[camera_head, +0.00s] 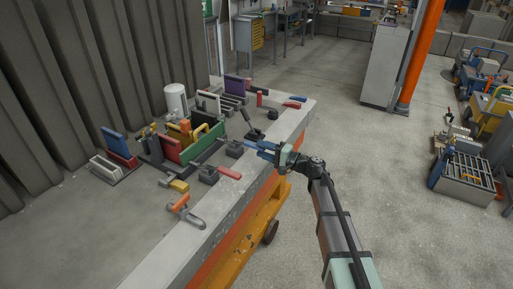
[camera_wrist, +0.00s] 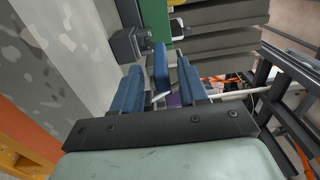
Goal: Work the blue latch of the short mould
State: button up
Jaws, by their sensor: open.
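The blue latch (camera_wrist: 160,68) shows in the wrist view as a blue bar on a dark block (camera_wrist: 128,45). My gripper (camera_wrist: 158,85) is open, with one blue finger on each side of the bar. A gap shows on both sides; whether the fingers touch it elsewhere I cannot tell. In the head view my gripper (camera_head: 262,147) reaches in from the right at the bench edge, beside a dark latch block (camera_head: 235,149). The fingers largely hide the blue bar there. The mould's green panel (camera_head: 205,139) stands behind that block.
Red, yellow and purple panels stand behind. A white cylinder (camera_head: 176,100) stands at the back.

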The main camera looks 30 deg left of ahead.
jog(key=d, duration=0.9)
jog(key=shift+d, duration=0.35)
jog(key=shift+f, duration=0.1)
jog(key=s+d+f+n+g+h, duration=0.1)
jog(key=s+d+f+h, duration=0.4)
jog(key=d+f, duration=0.45)
jog(key=s+d+f+n+h, duration=0.1)
jog(key=s+d+f+h, duration=0.5)
jog(key=f, duration=0.6)
jog(key=s+d+f+g+h, duration=0.1)
jog(key=s+d+f+h, duration=0.35)
jog(key=d+f, duration=0.55)
jog(key=s+d+f+g+h, duration=0.1)
jog(key=s+d+f, duration=0.4)
jog(key=s, duration=0.4)
jog(key=s+d+f+m+g, duration=0.1)
jog(key=s+d+f+g, duration=0.1)
jog(key=s+d+f, duration=0.3)
jog(key=s+d+f+m+g+h, duration=0.1)
jog(key=s+d+f, duration=0.4)
jog(key=s+d, duration=0.5)
jog(key=s, duration=0.4)
jog(key=shift+s+d+g+h, duration=0.2)
jog(key=shift+s+g+h, duration=0.05)
jog(key=shift+g+h, duration=0.15)
